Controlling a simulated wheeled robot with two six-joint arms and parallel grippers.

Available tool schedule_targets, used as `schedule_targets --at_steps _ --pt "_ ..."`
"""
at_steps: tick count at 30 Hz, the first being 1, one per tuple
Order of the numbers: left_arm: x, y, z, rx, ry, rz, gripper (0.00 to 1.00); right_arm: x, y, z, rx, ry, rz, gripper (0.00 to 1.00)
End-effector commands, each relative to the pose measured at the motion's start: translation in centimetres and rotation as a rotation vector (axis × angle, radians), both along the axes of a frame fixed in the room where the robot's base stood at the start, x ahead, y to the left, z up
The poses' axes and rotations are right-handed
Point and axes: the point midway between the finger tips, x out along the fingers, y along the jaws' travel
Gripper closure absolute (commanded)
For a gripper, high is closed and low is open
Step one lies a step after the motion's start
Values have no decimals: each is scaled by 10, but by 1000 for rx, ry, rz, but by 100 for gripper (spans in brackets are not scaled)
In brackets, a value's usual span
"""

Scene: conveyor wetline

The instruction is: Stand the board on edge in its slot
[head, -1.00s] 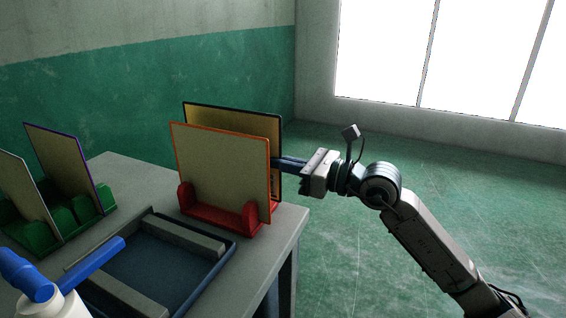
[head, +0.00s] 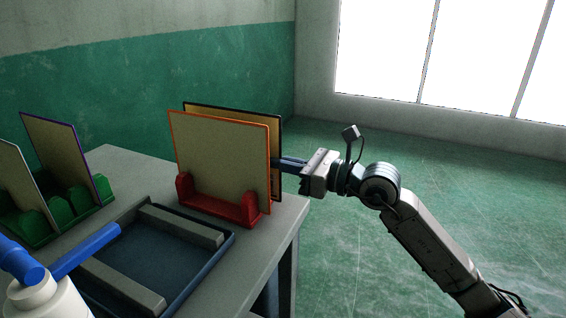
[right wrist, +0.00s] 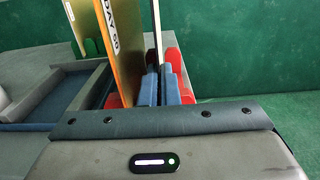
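The board with a black edge (head: 235,108) stands upright behind an orange-edged board (head: 222,155) at the red rack (head: 215,204). My right gripper (head: 284,165) is shut on the black-edged board's right edge. In the right wrist view, the gripper's blue fingers (right wrist: 160,88) lie on either side of this board (right wrist: 156,30). The orange-edged board (right wrist: 120,55), with black lettering, stands beside it on the left. The black-edged board's lower edge is mostly hidden, so I cannot tell whether it sits fully in a slot. My left gripper is not in view.
A green rack (head: 40,237) at left holds a purple-edged board (head: 62,155) and another board (head: 15,190). A blue tray (head: 165,262) with grey bars lies in front of the red rack. A white bottle with blue top (head: 48,298) is at lower left.

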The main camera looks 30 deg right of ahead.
Motion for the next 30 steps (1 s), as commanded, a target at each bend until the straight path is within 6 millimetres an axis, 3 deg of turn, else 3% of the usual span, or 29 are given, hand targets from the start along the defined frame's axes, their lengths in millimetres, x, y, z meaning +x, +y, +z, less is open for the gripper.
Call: schedule_targets --at_steps 5,7,8,17,30 --pt "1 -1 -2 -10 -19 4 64 0 0 -3 1 -1 0 100" --pt "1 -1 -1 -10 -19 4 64 0 0 -2 1 -2 0 88" --pt "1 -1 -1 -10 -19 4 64 0 0 -2 1 -2 0 87" --pt "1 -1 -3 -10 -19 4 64 -1 -1 -4 -2 -1 -1 87" --pt "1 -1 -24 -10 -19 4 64 -20 -17 -7 -6 -2 -2 87"
